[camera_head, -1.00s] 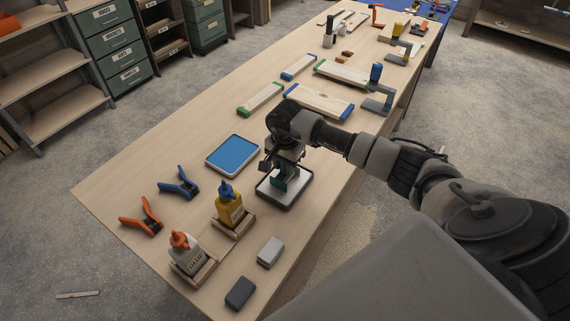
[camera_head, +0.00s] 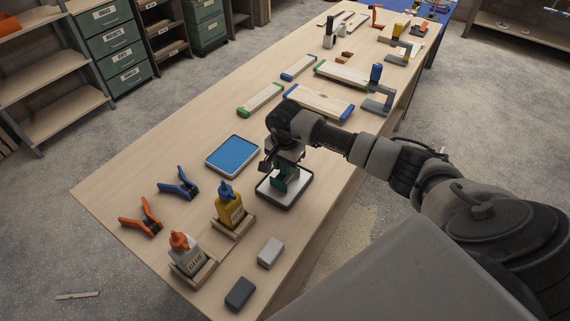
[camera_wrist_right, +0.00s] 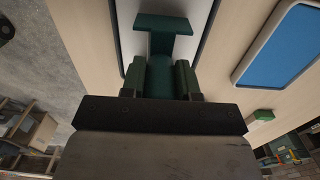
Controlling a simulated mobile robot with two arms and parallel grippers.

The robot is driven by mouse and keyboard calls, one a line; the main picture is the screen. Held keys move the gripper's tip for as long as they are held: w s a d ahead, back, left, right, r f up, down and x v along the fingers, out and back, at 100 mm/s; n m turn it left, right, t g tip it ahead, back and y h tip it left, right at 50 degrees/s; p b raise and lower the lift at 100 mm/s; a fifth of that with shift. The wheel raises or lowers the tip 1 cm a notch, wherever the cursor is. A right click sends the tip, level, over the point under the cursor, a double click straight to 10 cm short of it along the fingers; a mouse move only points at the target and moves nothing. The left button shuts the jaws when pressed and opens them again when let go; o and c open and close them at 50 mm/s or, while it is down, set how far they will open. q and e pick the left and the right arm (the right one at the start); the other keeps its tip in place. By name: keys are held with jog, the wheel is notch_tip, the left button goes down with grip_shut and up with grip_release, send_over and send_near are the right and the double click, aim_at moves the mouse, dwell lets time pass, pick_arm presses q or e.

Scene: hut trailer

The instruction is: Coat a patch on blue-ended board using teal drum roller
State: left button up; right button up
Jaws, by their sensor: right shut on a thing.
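My right gripper (camera_head: 283,168) is shut on the teal drum roller (camera_head: 279,184), over the dark-rimmed tray with a white inside (camera_head: 299,196). The wrist view shows the teal roller (camera_wrist_right: 160,45) between the fingers, with the white tray (camera_wrist_right: 203,18) beyond. I cannot tell whether the drum touches the tray. A wide pale board with blue ends (camera_head: 318,102) lies beyond my wrist, and a narrower blue-ended board (camera_head: 299,67) lies farther back. My left gripper is not in view.
A tray with a blue inside (camera_head: 232,156) lies left of the roller. Green-ended boards (camera_head: 260,99) lie near the blue-ended ones. Nearer are a yellow bottle (camera_head: 231,208), a glue bottle (camera_head: 187,256), clamps (camera_head: 180,184) and two small blocks (camera_head: 270,252). A grey clamp-like stand (camera_head: 377,100) adjoins the wide board.

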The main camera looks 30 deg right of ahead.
jog(key=shift+r+p, duration=1.75)
jog(key=shift+r, duration=1.7)
